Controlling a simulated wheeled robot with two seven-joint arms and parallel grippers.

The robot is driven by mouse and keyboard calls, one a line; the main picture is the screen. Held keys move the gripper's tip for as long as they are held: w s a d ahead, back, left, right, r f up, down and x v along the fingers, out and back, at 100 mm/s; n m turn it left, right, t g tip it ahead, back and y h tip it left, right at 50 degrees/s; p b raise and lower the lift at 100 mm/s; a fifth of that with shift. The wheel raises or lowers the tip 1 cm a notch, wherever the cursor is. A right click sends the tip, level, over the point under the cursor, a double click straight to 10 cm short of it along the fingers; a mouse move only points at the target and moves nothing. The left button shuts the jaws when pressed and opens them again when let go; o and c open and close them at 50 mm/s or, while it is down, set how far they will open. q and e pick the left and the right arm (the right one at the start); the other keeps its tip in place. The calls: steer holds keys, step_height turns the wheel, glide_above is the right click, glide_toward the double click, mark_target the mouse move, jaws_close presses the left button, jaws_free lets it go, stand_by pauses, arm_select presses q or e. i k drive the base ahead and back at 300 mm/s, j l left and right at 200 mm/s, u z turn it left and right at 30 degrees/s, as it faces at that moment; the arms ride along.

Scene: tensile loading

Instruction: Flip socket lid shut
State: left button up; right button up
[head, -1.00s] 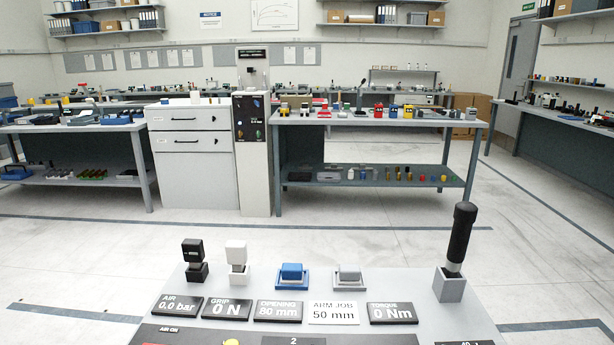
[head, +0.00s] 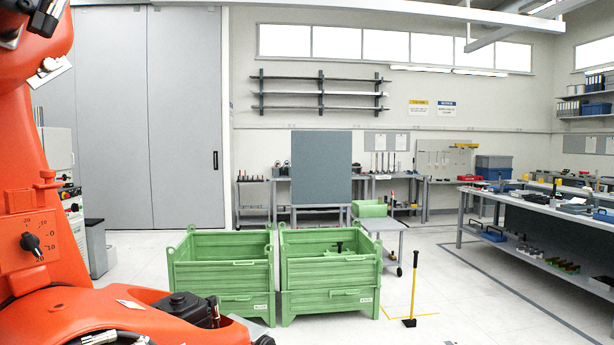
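I cannot make out a socket or its lid in the head view. A large orange machine (head: 25,205) with a black dial and printed scale fills the left edge, and its orange lower part reaches along the bottom left. Neither of my grippers is in view.
Two green crates (head: 222,273) stand side by side on the floor ahead. A yellow-handled tool with a black foot (head: 413,285) stands right of them. A long workbench (head: 540,212) runs along the right. A grey panel (head: 321,168) stands behind the crates.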

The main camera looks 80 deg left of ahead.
mark_target(47, 175)
steer(key=u, duration=2.1)
